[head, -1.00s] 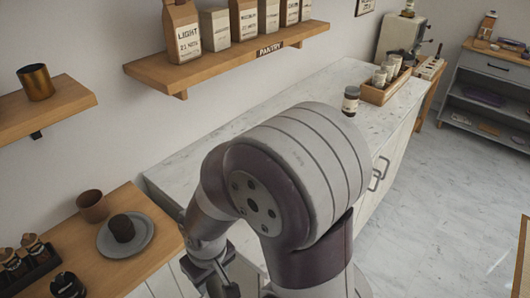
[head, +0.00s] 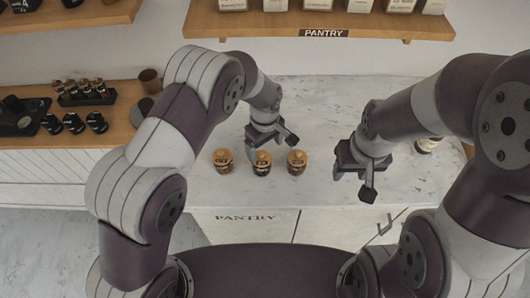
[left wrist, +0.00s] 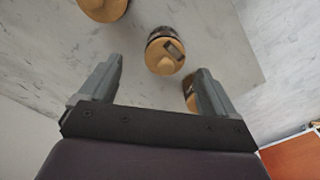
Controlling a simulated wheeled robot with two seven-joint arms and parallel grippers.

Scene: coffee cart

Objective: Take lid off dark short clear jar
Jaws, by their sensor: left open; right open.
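Three short jars with wooden lids stand in a row on the marble counter: a left jar (head: 223,161), a middle jar (head: 262,163) and a right jar (head: 296,162). Their labels are too small to read, so I cannot tell which is the dark one. My left gripper (head: 272,143) is open and empty above and behind the middle and right jars. In the left wrist view, one lidded jar (left wrist: 164,56) lies between the open fingers, apart from them. Another jar (left wrist: 188,92) is partly hidden by a finger. My right gripper (head: 353,182) is open and empty, right of the row.
The counter (head: 320,95) is clear behind the jars. A wall shelf marked PANTRY (head: 410,30) with bags hangs above. A wooden counter (head: 35,92) on the left holds a rack and several dark items. A jar (head: 428,146) stands behind my right arm.

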